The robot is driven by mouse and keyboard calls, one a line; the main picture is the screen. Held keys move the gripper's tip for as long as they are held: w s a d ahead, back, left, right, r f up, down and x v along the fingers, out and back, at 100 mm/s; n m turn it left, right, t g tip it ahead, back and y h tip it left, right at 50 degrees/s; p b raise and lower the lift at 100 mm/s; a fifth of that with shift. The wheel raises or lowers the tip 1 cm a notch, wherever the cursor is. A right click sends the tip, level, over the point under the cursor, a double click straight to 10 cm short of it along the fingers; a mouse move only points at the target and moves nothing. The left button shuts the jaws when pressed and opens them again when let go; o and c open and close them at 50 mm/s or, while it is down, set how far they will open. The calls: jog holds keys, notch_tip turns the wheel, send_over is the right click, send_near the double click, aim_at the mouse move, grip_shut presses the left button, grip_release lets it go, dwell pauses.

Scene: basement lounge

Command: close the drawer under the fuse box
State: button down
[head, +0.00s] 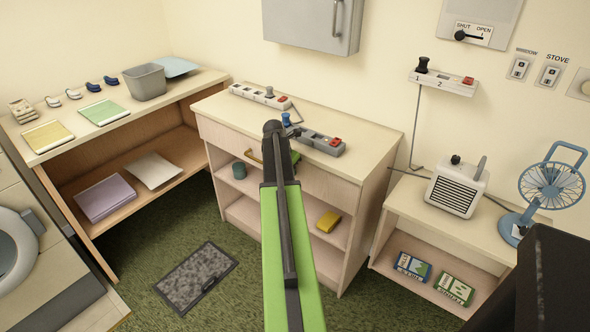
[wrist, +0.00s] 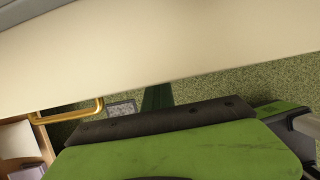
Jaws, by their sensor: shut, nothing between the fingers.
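The grey fuse box (head: 315,22) hangs on the wall above a pale wooden cabinet. The drawer (head: 225,138) is at the top of this cabinet, with a brass handle (head: 254,157). Its front looks close to the cabinet; I cannot tell if a small gap remains. In the wrist view the handle (wrist: 70,113) is at left, below a broad cream surface. My gripper (wrist: 158,100) is shut and empty, to the right of the handle in that view. In the head view my green arm reaches over the drawer front and hides its middle, and the fingertips are unclear.
Switch strips (head: 262,97) lie on the cabinet top (head: 345,115). Open shelves below hold a teal cup (head: 239,170) and a yellow block (head: 328,222). A low shelf with a heater (head: 457,190) and fan stands right. A grey mat (head: 197,275) lies on the green carpet.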

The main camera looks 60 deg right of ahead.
jog(key=a+r+p, duration=0.7)
jog(key=r+p, duration=0.2)
jog(key=shift+w+a, duration=0.25)
jog(key=shift+a, duration=0.05)
jog(key=shift+w+r, duration=0.1)
